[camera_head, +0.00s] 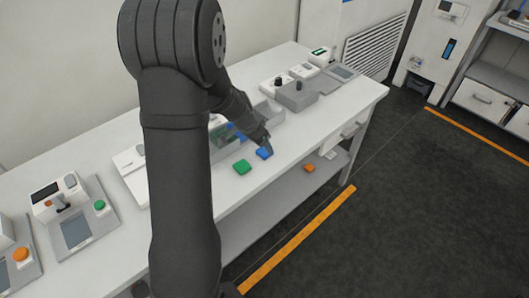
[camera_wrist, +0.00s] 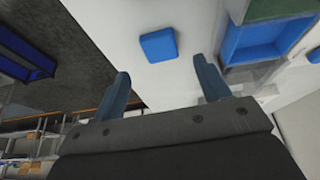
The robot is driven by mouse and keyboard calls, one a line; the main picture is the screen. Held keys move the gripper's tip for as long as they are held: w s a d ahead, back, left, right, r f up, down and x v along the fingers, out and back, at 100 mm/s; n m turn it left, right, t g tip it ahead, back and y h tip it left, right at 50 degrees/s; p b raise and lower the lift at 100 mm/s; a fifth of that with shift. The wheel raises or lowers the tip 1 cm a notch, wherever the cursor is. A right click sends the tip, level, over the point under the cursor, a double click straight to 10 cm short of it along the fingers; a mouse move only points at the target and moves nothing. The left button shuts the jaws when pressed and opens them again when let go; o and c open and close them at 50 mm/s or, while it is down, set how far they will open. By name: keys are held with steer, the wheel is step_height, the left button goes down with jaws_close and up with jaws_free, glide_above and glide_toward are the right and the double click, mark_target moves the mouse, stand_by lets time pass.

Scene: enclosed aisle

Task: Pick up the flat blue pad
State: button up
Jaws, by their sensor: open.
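The flat blue pad (camera_head: 263,154) lies on the white bench top near its front edge, beside a green pad. In the wrist view the blue pad (camera_wrist: 159,45) is a rounded blue square lying flat, just beyond the fingertips and roughly between their lines. My gripper (camera_head: 267,147) is at the pad in the head view and partly covers it. In the wrist view my gripper (camera_wrist: 162,68) is open, with two blue-grey fingers apart and nothing between them. I cannot tell the height left above the pad.
A green pad (camera_head: 242,167) lies close to the left. A divided tray with a blue compartment (camera_wrist: 252,42) stands near the blue pad. Grey boxes (camera_head: 296,97) stand farther along the bench. An orange item (camera_head: 309,168) is on the lower shelf.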

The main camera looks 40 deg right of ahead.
mark_target(264, 151)
steer(key=shift+x, duration=2.6)
steer(key=shift+a+f, duration=0.1)
steer(key=shift+a, duration=0.1)
steer(key=shift+c, duration=0.2)
steer(key=c, duration=1)
